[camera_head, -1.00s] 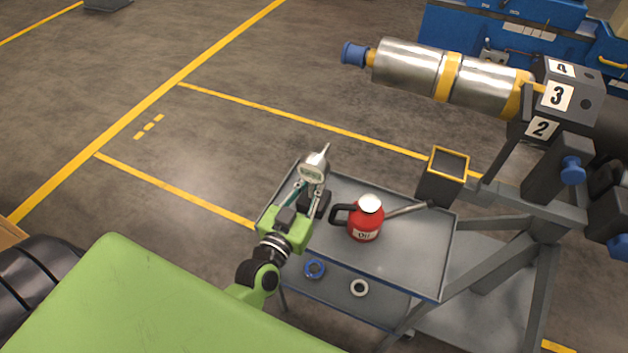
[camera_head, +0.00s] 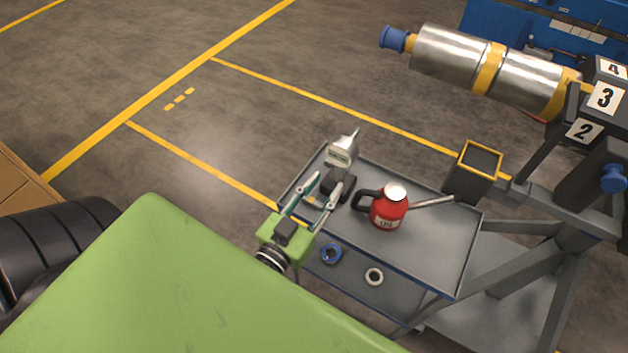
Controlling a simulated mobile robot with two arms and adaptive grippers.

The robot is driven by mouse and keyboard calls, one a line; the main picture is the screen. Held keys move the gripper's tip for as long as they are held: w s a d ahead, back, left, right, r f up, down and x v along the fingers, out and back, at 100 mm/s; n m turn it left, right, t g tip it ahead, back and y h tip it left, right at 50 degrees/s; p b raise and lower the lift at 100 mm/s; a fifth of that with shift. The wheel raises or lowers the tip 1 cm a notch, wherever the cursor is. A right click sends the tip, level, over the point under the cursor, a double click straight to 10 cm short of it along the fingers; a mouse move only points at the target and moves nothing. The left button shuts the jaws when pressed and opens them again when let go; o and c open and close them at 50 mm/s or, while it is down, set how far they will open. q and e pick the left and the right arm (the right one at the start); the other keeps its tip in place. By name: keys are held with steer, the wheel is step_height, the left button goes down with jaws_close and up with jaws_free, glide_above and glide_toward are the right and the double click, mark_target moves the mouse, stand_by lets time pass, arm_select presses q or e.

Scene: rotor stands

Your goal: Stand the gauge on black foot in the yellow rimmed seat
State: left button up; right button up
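The gauge (camera_head: 341,153), with a round dial and a silver-grey body, stands upright on its black foot (camera_head: 339,187) at the back left of the cart's top tray. The yellow rimmed seat (camera_head: 478,172) is a dark square box with a yellow edge, mounted on the stand to the right of the tray; its inside looks empty. My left gripper (camera_head: 333,180), green with slim fingers, is over the tray's left end. Its fingers are spread apart, pointing at the black foot, and nothing is held between them. Whether a fingertip touches the foot I cannot tell. My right gripper is not in view.
A red oil can (camera_head: 388,208) with a long spout stands on the grey tray (camera_head: 440,258), between the gauge and the seat. A metal rotor (camera_head: 455,58) extends above the seat.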

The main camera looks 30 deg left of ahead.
mark_target(338, 173)
arm_select(q)
steer(key=shift+o, duration=0.3)
steer(key=s, duration=0.3)
steer(key=shift+s, duration=0.3)
steer(key=shift+o, duration=0.2)
steer(key=shift+s, duration=0.15)
steer(key=w+m, duration=0.2)
steer(key=m, duration=1)
steer(key=w+f+m, duration=0.1)
steer(key=w+m, duration=0.1)
steer(key=m, duration=1)
steer(key=w+m, duration=0.3)
steer(key=m, duration=0.9)
steer(key=shift+a+f+p, duration=0.15)
steer(key=shift+f+p, duration=0.25)
steer(key=shift+w+r, duration=0.1)
steer(key=shift+w, duration=0.2)
steer(key=w+p, duration=0.1)
steer(key=w, duration=0.2)
steer(key=shift+w, duration=0.3)
steer(key=shift+w+f, duration=0.2)
steer(key=shift+w, duration=0.2)
